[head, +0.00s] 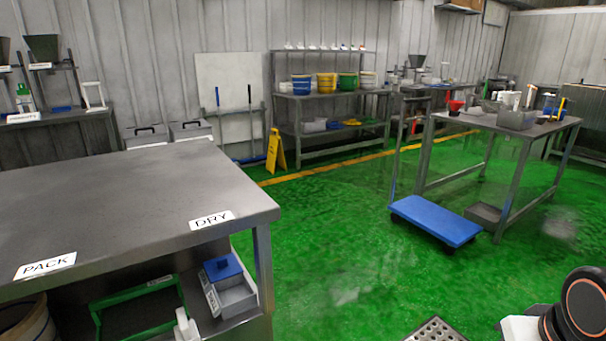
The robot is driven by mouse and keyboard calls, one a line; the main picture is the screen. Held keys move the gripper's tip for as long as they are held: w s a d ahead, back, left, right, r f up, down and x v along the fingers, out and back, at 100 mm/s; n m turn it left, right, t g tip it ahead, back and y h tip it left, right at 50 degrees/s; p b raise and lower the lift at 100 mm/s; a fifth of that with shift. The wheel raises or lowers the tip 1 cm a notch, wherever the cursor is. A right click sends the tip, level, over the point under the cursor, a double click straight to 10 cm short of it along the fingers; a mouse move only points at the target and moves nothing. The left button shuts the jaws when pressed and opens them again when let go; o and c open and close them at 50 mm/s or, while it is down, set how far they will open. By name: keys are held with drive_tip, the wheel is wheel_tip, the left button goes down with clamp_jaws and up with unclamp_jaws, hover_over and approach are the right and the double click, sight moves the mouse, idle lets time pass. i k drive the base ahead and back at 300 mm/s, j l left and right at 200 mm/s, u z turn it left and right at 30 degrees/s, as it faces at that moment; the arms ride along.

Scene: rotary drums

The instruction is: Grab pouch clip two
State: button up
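I cannot make out a pouch clip in the head view. Small items on the right table (455,119) and on the shelves are too small to tell apart. Part of my own arm shows at the lower right corner, but my gripper is not in view.
A steel table (130,200) labelled PACK and DRY stands near left; below it are a green frame (97,318) and a blue-lidded grey box (238,297). A blue trolley (435,220) stands by the right table. The green floor between is mostly clear. A yellow sign (276,152) stands behind.

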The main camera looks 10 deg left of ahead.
sight(21, 91)
drive_tip(key=i+l+z, duration=0.25)
drive_tip(key=i+z, duration=0.2)
drive_tip(key=i, duration=0.25)
drive_tip(key=i+z, duration=0.5)
drive_tip(key=i, duration=0.2)
drive_tip(key=i+u, duration=0.9)
drive_tip(key=i+j+u, duration=0.2)
drive_tip(key=i+u, duration=0.55)
drive_tip(key=u, duration=0.15)
drive_tip(key=i+u, duration=0.5)
drive_tip(key=i, duration=3.2)
drive_tip(key=i+u, duration=0.8)
drive_tip(key=i+l+u, duration=0.2)
drive_tip(key=i+u, duration=0.25)
drive_tip(key=i+j+u, duration=0.15)
drive_tip(key=i+u, duration=0.15)
drive_tip(key=u, duration=0.15)
drive_tip(key=i+u, duration=0.3)
drive_tip(key=u, duration=0.15)
drive_tip(key=i+u, duration=0.3)
drive_tip(key=u, duration=0.15)
drive_tip(key=i+j+z, duration=0.2)
drive_tip(key=i, duration=0.3)
drive_tip(key=i+j+z, duration=0.15)
drive_tip(key=i, duration=0.3)
